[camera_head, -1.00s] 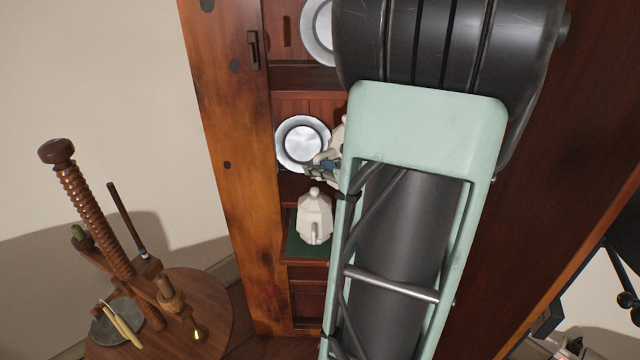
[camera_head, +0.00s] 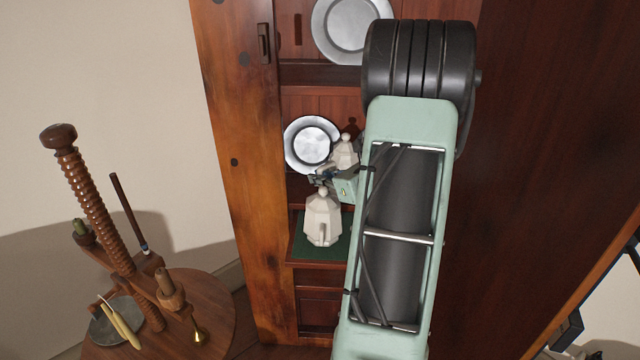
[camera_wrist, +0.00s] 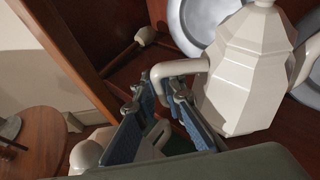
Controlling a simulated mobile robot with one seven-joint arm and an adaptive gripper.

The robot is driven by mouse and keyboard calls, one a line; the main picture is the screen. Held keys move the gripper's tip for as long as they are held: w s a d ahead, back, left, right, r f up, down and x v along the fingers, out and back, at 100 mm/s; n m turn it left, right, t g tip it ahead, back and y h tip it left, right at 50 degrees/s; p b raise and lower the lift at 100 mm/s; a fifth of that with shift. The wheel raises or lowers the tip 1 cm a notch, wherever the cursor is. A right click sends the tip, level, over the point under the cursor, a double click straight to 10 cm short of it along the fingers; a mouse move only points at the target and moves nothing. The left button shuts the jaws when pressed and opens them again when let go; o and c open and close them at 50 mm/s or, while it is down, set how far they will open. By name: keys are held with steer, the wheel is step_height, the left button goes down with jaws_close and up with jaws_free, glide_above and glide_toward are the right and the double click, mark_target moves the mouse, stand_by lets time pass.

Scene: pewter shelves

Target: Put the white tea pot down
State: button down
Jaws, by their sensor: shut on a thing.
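A white faceted tea pot (camera_head: 345,152) is at the cabinet's middle opening, partly hidden by my gripper and arm in the head view. It fills the upper right of the wrist view (camera_wrist: 250,75). My gripper (camera_head: 322,179) is shut on its handle, with the blue-padded fingers around the handle in the wrist view (camera_wrist: 165,105). The pot looks upright or slightly tilted. I cannot tell whether its base touches a shelf. A second white tea pot (camera_head: 322,221) stands upright on a green mat (camera_head: 305,248) below my gripper. Part of it shows at the lower left of the wrist view (camera_wrist: 88,155).
A pewter plate (camera_head: 312,143) leans at the back beside the held pot, and another plate (camera_head: 352,28) stands on the shelf above. The wooden cabinet side (camera_head: 228,150) borders the left. A round wooden table (camera_head: 205,310) with a screw press stands at lower left.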

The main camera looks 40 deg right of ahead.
steer(key=shift+f, duration=0.4)
steer(key=shift+f, duration=0.15)
steer(key=c, duration=2.3)
jaws_free()
steer(key=shift+f, duration=0.1)
steer(key=shift+r, duration=0.25)
steer(key=p+v, duration=0.2)
steer(key=v, duration=1)
steer(key=shift+f, duration=0.2)
